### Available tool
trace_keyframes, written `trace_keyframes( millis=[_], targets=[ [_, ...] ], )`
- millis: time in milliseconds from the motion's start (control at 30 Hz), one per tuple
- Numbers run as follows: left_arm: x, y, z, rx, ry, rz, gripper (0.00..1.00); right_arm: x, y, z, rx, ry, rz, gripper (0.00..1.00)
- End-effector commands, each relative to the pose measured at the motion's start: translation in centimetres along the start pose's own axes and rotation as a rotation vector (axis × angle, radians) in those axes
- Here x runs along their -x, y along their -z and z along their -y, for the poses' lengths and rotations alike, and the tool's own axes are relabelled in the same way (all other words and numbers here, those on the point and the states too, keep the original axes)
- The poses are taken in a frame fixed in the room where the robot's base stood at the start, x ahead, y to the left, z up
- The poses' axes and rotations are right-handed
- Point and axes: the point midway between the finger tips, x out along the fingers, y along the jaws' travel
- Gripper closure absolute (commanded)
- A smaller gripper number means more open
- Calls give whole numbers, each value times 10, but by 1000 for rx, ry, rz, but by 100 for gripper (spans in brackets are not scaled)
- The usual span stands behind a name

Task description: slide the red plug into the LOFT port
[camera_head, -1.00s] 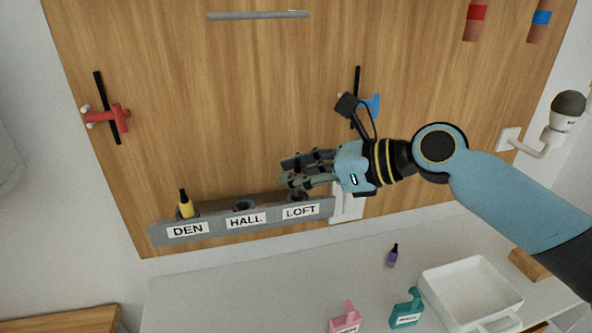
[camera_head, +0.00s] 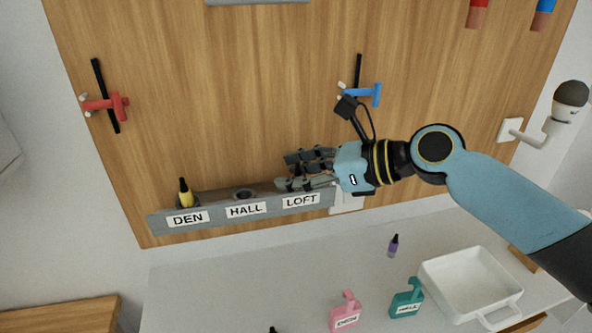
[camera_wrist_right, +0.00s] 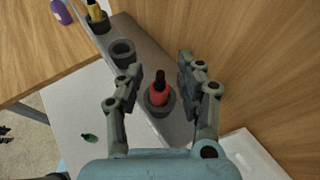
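The red plug (camera_wrist_right: 160,92) with a dark tip stands in the ring of the LOFT port (camera_wrist_right: 159,107) in the right wrist view. How deep it sits is not clear. My right gripper (camera_wrist_right: 160,78) is open, with one finger on each side of the plug and gaps between. In the head view my right gripper (camera_head: 283,171) is just above the LOFT label (camera_head: 301,200), and its fingers hide the plug and port.
The grey port strip (camera_head: 215,220) also has a yellow plug (camera_head: 185,192) at DEN and an empty HALL port (camera_head: 244,194). A wooden board stands behind. A white tray (camera_head: 425,284), pink and teal tagged items and a purple bottle-like piece (camera_head: 393,246) are on the counter.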

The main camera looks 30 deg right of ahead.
Motion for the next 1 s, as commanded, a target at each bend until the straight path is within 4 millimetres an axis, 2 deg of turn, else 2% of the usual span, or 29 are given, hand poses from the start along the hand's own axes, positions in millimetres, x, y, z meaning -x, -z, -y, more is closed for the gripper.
trace_keyframes(
  millis=[233, 367, 700, 1000],
  targets=[
    [0, -1, 1, 0, 1, 0, 60, 1, 0, 0, 1, 0, 0, 62],
    [0, -1, 1, 0, 1, 0, 60, 10, 1, 1, 3, 3, -2, 62],
    [0, 0, 0, 0, 0, 0, 60, 70, 2, 0, 7, -2, -8, 62],
    [0, 0, 0, 0, 0, 0, 60, 108, 1, -1, 6, -10, 3, 62]
  ],
)
